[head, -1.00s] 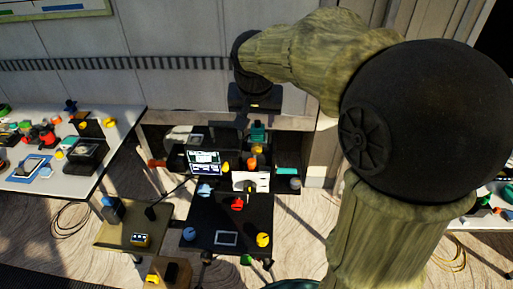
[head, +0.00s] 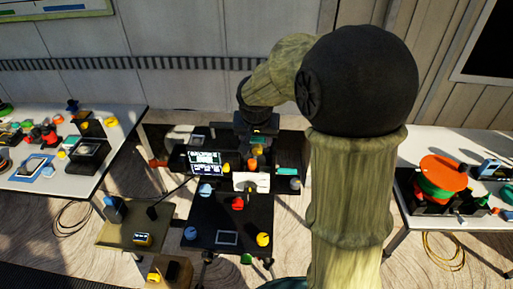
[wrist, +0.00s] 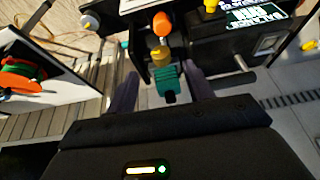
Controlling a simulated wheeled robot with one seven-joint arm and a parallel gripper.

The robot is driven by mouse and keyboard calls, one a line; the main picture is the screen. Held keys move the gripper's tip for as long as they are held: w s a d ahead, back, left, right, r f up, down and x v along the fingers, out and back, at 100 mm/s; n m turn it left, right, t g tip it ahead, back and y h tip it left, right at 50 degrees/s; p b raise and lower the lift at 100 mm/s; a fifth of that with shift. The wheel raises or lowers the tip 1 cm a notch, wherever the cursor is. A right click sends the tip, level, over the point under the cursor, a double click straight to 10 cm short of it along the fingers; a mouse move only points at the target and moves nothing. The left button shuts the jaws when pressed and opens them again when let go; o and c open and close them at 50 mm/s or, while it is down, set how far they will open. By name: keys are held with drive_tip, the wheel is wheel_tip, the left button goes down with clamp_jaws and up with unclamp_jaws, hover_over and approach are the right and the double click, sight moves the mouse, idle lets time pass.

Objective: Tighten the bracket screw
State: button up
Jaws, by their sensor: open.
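My gripper (wrist: 162,71) is open, with its two dark fingers on either side of a teal clamp-like part (wrist: 168,82). I cannot tell whether the fingers touch it. Just beyond the teal part are a yellow knob (wrist: 160,52) and an orange knob (wrist: 162,25) in line with it. No part is clearly recognisable as the bracket screw. In the head view my gripper (head: 257,122) hangs over the back of the black video cart (head: 215,215), and the orange knob (head: 253,163) shows below it. The gripper hides most of the teal part there.
The cart carries a lit monitor (head: 205,160), a white panel (head: 251,182), a red knob (head: 238,203) and a yellow knob (head: 263,239). Cluttered tables stand left (head: 120,135) and right (head: 420,142). The right one holds an orange-and-green reel (head: 443,175). A wall stands behind.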

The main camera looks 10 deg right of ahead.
sight(257, 152)
drive_tip(key=p+x, duration=0.1)
drive_tip(key=x, duration=0.7)
drive_tip(key=shift+r, duration=0.1)
drive_tip(key=shift+s, duration=0.1)
drive_tip(key=c, duration=1)
